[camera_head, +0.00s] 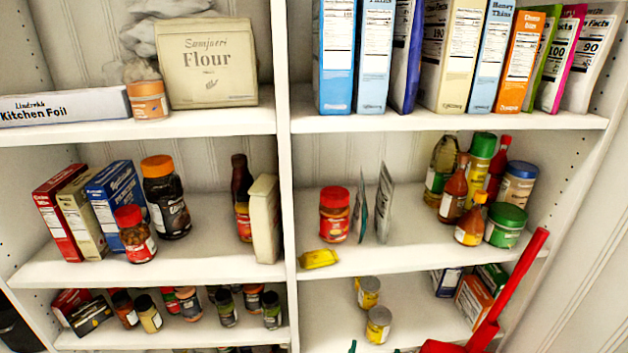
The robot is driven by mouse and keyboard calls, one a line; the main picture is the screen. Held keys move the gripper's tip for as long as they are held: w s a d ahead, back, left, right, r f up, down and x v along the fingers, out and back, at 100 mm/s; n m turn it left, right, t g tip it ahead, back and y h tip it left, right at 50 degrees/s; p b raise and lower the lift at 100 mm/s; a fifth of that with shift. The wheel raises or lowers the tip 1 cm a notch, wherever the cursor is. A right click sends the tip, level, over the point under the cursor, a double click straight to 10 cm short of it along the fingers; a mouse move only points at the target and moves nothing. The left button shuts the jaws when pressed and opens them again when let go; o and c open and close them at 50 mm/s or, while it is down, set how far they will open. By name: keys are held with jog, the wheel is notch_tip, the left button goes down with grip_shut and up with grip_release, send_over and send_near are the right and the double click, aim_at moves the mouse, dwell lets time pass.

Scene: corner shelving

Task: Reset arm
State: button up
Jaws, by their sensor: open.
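My gripper is not visible in the head view, so its place and what it may hold cannot be seen. A red bar with a wider red part below it (488,333) rises at the lower right, in front of the shelves. I cannot tell whether it is part of my arm. The white corner shelving (284,180) fills the view, with an upright divider between its left and right bays.
A flour bag (212,63) and a foil box (62,108) stand upper left. Cereal boxes (376,50) line the upper right shelf. A yellow packet (319,259) lies near the middle right shelf's front edge. Jars, bottles and boxes fill other shelves; gaps remain between groups.

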jog(key=s+a+f+n+t+y, duration=0.1)
jog(key=s+a+f, duration=0.4)
jog(key=s, duration=0.3)
jog(key=s+a+f+n+y, duration=0.1)
jog(key=s+a+f, duration=0.35)
jog(key=s, duration=0.25)
jog(key=s+a+r+y, duration=0.1)
jog(key=s+a, duration=0.2)
jog(key=s, duration=0.5)
jog(key=s+a+r+n+t+y, duration=0.1)
jog(key=s+a+r, duration=0.1)
jog(key=s, duration=0.7)
jog(key=shift+s+a+r+n, duration=0.15)
jog(key=shift+s+a+n, duration=0.15)
jog(key=shift+a, duration=0.6)
